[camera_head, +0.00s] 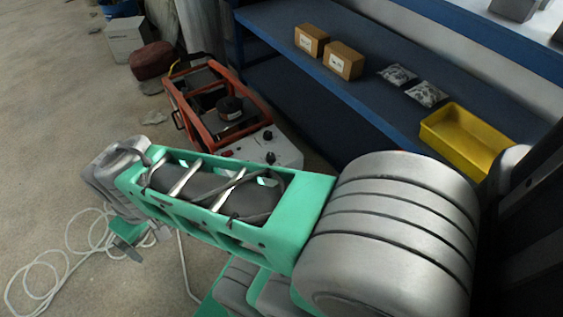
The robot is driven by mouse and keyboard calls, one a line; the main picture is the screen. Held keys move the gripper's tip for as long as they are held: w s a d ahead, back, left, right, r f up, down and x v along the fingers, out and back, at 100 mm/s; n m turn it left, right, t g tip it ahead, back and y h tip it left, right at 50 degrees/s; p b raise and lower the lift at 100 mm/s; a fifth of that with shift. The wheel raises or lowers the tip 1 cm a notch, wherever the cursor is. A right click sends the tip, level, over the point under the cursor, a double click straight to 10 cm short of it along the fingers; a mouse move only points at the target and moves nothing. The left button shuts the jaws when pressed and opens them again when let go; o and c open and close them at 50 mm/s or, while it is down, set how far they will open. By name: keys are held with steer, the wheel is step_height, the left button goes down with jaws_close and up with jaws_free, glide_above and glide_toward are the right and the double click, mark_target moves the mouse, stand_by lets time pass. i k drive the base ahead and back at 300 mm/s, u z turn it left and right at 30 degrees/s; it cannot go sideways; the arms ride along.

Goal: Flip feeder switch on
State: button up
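A machine with an orange-red tubular frame (178,98) stands on the floor beside the shelf and may be the feeder. Its pale front panel (288,150) carries a black knob (268,134) and another dark knob (270,157). I cannot make out which part is the feeder switch or how it is set. My green and grey arm crosses the foreground and hides the lower front of the machine.
A blue shelf (290,60) at the right holds two cardboard boxes (328,52), two small bags (412,86) and a yellow bin (470,138). A white cable (65,262) lies coiled on the floor. A brown-red bundle (151,61) and a pale box (126,38) stand behind. The left floor is mostly clear.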

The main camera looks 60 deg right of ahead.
mark_target(226, 154)
steer(key=z, duration=0.4)
steer(key=i, duration=0.35)
steer(key=z, duration=1.1)
